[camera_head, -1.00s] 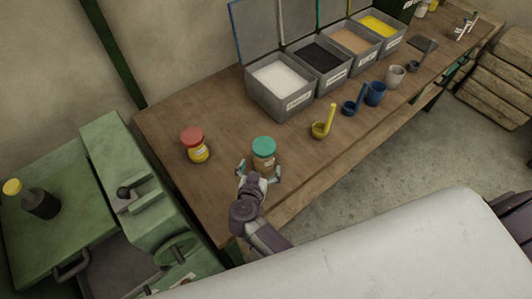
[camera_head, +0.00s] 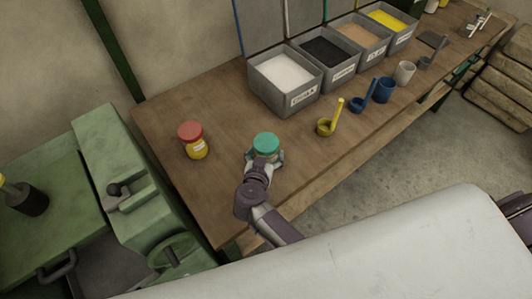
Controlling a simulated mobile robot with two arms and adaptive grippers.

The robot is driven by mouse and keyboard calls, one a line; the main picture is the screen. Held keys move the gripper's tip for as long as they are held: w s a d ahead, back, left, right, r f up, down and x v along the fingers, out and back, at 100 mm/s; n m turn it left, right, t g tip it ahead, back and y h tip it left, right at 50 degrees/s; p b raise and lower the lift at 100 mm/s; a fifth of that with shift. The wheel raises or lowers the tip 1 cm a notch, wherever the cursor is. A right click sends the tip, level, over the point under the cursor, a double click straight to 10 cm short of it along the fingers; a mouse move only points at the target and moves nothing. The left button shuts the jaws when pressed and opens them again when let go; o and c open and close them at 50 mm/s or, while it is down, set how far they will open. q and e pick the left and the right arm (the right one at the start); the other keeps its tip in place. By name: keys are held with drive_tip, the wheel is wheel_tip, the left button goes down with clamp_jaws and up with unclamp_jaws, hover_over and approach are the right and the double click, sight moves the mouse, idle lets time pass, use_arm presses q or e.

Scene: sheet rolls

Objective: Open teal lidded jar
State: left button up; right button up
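The teal-lidded jar (camera_head: 266,143) stands upright near the front edge of the wooden table, with its teal lid on. My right gripper (camera_head: 265,157) is at the jar's near side, its fingers on either side of the body below the lid. The gripper hides most of the jar's body, and whether the fingers press on it cannot be told. My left gripper is not in view.
A yellow scoop (camera_head: 326,127) is to the right, before a grey bin of white powder (camera_head: 285,100). Green machinery (camera_head: 125,170) borders the table's left.

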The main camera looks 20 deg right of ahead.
sight(266, 146)
drive_tip(key=shift+c, duration=1.3)
drive_tip(key=shift+w+d+f, duration=0.1)
drive_tip(key=shift+f, duration=0.05)
drive_tip(key=shift+c, duration=2.7)
drive_tip(key=shift+r, duration=0.4)
wheel_tip(266, 146, up, 3)
drive_tip(key=shift+w+f, duration=0.1)
use_arm(q)
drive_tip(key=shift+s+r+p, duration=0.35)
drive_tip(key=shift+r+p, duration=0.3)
drive_tip(key=shift+p, duration=0.05)
use_arm(e)
drive_tip(key=s+d+r, duration=0.6)
drive_tip(key=s+r, duration=0.1)
drive_tip(key=s, duration=0.2)
drive_tip(key=shift+s+d+r, duration=0.25)
drive_tip(key=shift+s+d, duration=0.05)
drive_tip(key=shift+s, duration=0.05)
